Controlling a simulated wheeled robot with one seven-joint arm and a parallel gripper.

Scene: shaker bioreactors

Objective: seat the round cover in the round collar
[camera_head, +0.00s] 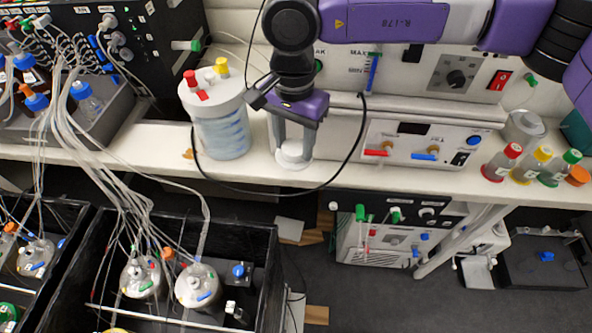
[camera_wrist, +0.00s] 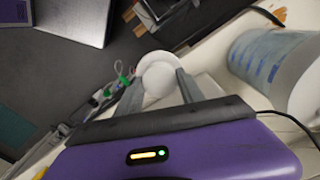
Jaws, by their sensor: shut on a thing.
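A white round cover (camera_head: 293,157) with a raised middle is held between the fingers of my gripper (camera_head: 294,146), over the front part of the white bench. In the wrist view the cover (camera_wrist: 158,66) shows as a pale disc with a rounded knob, and the fingertips of my gripper (camera_wrist: 157,82) close on the knob from both sides. The cover hides what lies directly beneath it, so I cannot tell whether it touches the bench. I cannot clearly pick out the round collar; a grey round pot (camera_head: 525,125) stands at the bench's right.
A white-lidded container (camera_head: 220,125) with red and yellow fittings stands close left of my gripper; a black cable loops around nearby. A control panel (camera_head: 425,140) is behind right. Capped bottles (camera_head: 527,165) stand far right. Black tubs with tubed vessels (camera_head: 197,286) are front left.

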